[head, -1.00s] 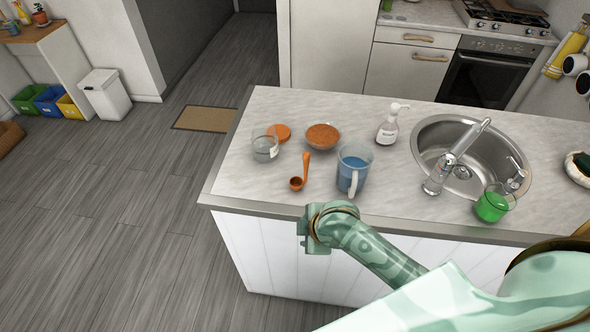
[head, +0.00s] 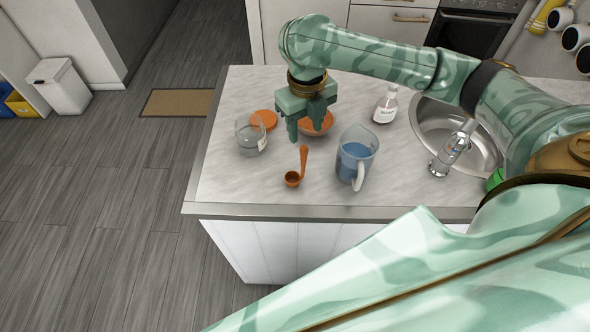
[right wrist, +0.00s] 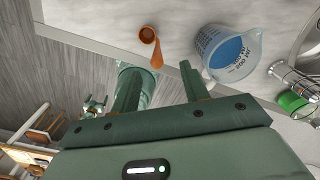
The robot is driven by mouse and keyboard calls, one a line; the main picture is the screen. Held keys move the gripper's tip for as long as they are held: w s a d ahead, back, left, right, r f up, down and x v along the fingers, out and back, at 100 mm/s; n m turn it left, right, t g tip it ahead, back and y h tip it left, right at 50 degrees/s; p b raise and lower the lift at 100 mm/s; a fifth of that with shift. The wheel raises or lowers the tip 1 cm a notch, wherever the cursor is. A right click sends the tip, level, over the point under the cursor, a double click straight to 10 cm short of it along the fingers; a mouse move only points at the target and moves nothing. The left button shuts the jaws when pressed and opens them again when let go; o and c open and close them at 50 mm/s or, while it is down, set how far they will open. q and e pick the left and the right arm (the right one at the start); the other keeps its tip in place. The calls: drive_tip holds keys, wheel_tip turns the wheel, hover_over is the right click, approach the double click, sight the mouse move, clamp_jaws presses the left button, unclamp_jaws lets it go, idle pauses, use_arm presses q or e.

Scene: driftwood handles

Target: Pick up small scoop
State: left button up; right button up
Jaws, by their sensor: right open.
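The small orange scoop (head: 297,172) lies on the counter, its round cup toward the front edge and its handle pointing away. It also shows in the right wrist view (right wrist: 148,36), above the fingers. My right gripper (head: 305,128) is open and empty over the counter, just beyond the handle's end in the head view and in front of the orange bowl. Its two fingers (right wrist: 160,92) are spread apart in the right wrist view, with the scoop apart from them. My left gripper is not in view.
A measuring jug of blue liquid (head: 356,158) stands right of the scoop. A glass jar (head: 250,136) stands to the left, with an orange lid (head: 265,117) behind it. The orange bowl (head: 318,124) is partly hidden by my gripper. A soap bottle (head: 386,105) and sink (head: 432,118) are farther right.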

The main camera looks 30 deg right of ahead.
sight(303, 157)
wheel_tip(303, 157, down, 4)
drive_tip(key=shift+r+b, duration=0.1)
drive_tip(key=shift+b, duration=0.3)
drive_tip(key=shift+f, duration=0.6)
drive_tip(key=f, duration=0.1)
drive_tip(key=f+b, duration=0.1)
drive_tip(key=f, duration=0.1)
drive_tip(key=f+b, duration=0.1)
drive_tip(key=f, duration=0.1)
drive_tip(key=shift+s+a, duration=0.2)
drive_tip(key=shift+a, duration=0.05)
clamp_jaws()
